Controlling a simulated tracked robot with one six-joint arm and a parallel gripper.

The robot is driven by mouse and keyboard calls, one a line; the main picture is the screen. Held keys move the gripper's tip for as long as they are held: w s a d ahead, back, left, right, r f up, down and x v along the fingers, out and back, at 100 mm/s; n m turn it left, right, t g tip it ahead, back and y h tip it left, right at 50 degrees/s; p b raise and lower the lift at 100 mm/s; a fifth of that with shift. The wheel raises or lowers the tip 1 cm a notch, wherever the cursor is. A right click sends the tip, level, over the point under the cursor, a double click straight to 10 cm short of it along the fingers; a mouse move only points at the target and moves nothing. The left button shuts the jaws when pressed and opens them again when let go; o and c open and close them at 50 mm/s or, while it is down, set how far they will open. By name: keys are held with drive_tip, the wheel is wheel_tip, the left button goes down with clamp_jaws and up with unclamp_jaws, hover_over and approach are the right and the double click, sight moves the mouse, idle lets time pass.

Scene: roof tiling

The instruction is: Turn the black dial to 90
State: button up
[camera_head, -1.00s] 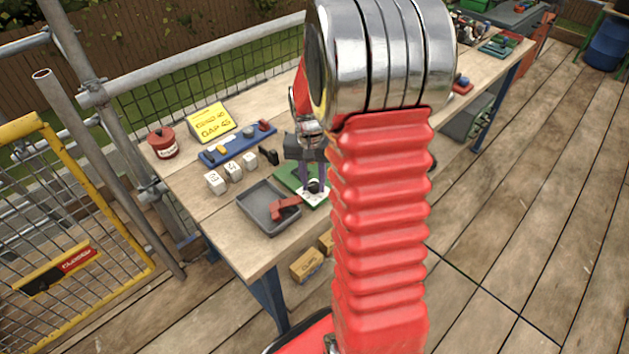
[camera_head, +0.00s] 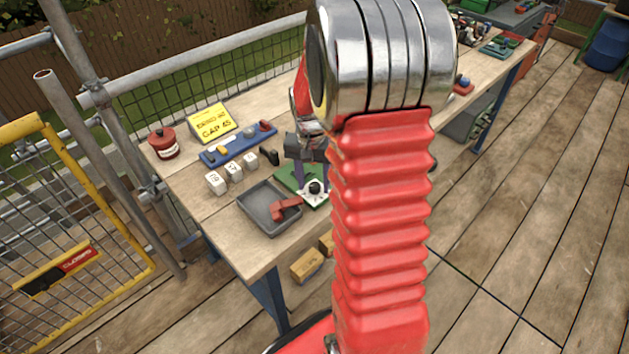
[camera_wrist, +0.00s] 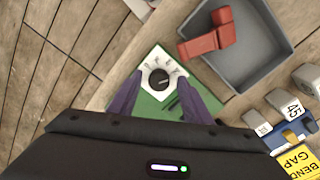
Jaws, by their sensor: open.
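The black dial (camera_wrist: 160,78) sits at the centre of a white plate (camera_wrist: 150,62) on a green board (camera_wrist: 150,108). It also shows in the head view (camera_head: 315,187), partly beside my arm. My gripper (camera_wrist: 155,88) is open, with its two purple fingers spread on either side of the dial in the wrist view. I cannot tell whether the fingers touch it. In the head view my gripper (camera_head: 312,175) is just above the dial and partly hidden by the arm. The dial's setting is too small to read.
A grey tray (camera_head: 252,208) holding a red part (camera_head: 286,208) lies left of the dial. White numbered blocks (camera_head: 233,170), a blue holder (camera_head: 225,152), a yellow sign (camera_head: 212,123) and a red tin (camera_head: 163,143) stand farther back on the wooden bench (camera_head: 190,188).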

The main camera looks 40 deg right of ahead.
sight(311, 184)
wheel_tip(311, 184, up, 14)
drive_tip(key=shift+w+a+f, duration=0.15)
drive_tip(key=shift+w+a, duration=0.05)
idle(0.6)
idle(0.5)
drive_tip(key=s+a+r+n+t, duration=0.3)
drive_tip(key=s+a+n, duration=0.2)
drive_tip(key=s+a, duration=0.3)
drive_tip(key=s+a+r+n+t, duration=0.2)
drive_tip(key=s+a, duration=0.6)
drive_tip(key=a, duration=0.4)
drive_tip(key=r+n, duration=0.1)
drive_tip(key=n, duration=0.1)
drive_tip(key=shift+s+a+r+n+t, duration=0.15)
drive_tip(key=shift+a+r+n+t, duration=0.1)
drive_tip(key=shift+a+n+t, duration=0.15)
idle(0.9)
